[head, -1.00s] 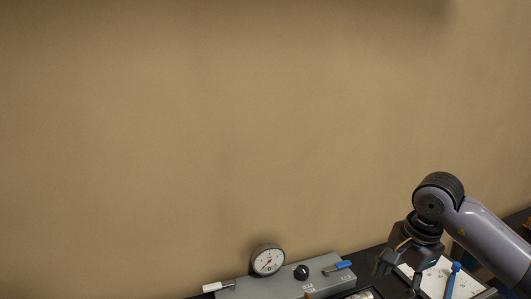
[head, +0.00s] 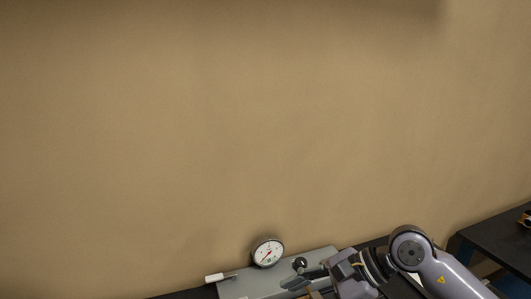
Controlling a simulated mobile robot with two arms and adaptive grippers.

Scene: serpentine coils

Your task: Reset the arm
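My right arm comes in from the lower right of the head view. My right gripper (head: 303,284) points left over the right part of a grey panel box (head: 245,288) at the bottom edge. Its fingers are partly seen, and I cannot tell whether they are open or shut. The box carries a round dial gauge (head: 267,252), a black knob (head: 299,264) and a white-handled lever (head: 215,278). The blue-handled lever is hidden behind my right gripper. My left gripper is out of view.
A plain tan wall (head: 220,120) fills most of the view. A dark table (head: 500,243) stands at the right, with a small orange and black object (head: 525,221) near its far edge. A white sheet at the lower right is mostly covered by my arm.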

